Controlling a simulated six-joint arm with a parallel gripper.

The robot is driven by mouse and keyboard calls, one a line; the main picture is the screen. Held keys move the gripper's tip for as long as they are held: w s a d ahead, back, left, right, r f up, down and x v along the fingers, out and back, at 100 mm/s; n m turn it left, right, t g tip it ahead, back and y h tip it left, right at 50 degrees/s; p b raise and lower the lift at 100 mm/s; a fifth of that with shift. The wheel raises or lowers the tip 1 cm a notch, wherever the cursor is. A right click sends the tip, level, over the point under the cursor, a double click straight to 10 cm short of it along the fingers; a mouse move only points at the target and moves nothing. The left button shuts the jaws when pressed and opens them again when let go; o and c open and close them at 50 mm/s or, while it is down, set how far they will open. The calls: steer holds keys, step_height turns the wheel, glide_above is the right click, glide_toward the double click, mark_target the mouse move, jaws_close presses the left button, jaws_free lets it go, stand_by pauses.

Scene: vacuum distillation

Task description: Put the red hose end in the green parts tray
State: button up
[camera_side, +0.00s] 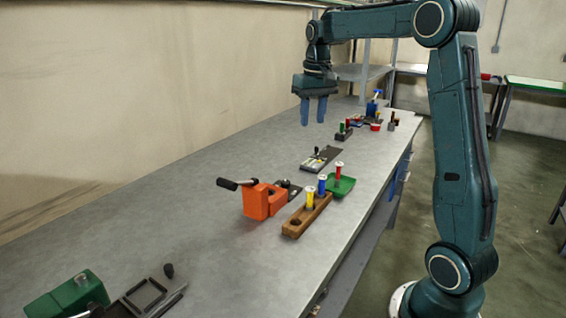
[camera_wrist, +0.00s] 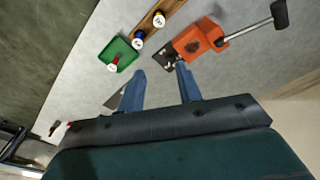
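The red hose end (camera_side: 338,174), with a white cap, stands upright in the green parts tray (camera_side: 346,189). In the wrist view its white cap (camera_wrist: 112,67) shows within the walls of the green tray (camera_wrist: 126,48). My gripper (camera_side: 312,111) is open and empty, fingers pointing down, high above the table and apart from the tray. In the wrist view the blue fingers (camera_wrist: 160,73) are spread with nothing between them, and the tray lies beyond them to the left.
A wooden rack (camera_side: 293,229) beside the tray holds yellow (camera_side: 309,193) and blue (camera_side: 321,184) hose ends. Its near hole is empty. An orange block with a black lever (camera_side: 262,202) stands left of it. Small fixtures (camera_side: 321,160) lie farther back.

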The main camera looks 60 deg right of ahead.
steer(key=s+a+r+n+t, duration=0.25)
steer(key=s+a, duration=0.65)
steer(key=a, duration=0.5)
steer(key=s+a+f+n+t, duration=0.2)
steer(key=s+a+f, duration=0.3)
steer(key=s+a, duration=0.3)
steer(key=shift+s+a+f+n+y, duration=0.35)
steer(key=shift+s+n, duration=0.4)
steer(key=shift+s, duration=1.45)
